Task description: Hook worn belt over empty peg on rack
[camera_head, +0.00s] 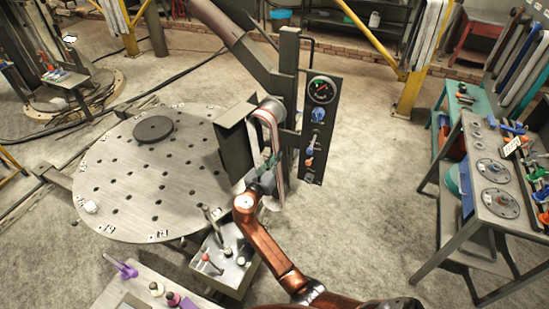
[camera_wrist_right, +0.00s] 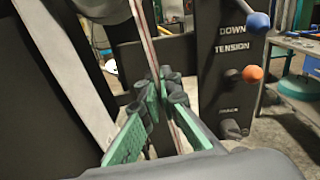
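The worn belt (camera_head: 273,122) is a pale, reddish-edged loop running over a grey drum on the dark column and hanging down its front. It also shows in the right wrist view as a narrow strip (camera_wrist_right: 145,38). My right gripper (camera_head: 268,163) reaches the belt's hanging part from below. In the wrist view its green-padded fingers (camera_wrist_right: 166,84) close in from both sides and appear shut on the strip. Long strips hang on a rack (camera_head: 521,62) at the far right; I cannot make out an empty peg. My left gripper is not in view.
A control panel (camera_head: 318,125) with gauge and knobs stands just right of the belt. A round perforated table (camera_head: 115,190) lies left. A small metal stand (camera_head: 232,270) is below the gripper. A grey cart (camera_head: 462,215) stands right, with open floor (camera_head: 375,190) between.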

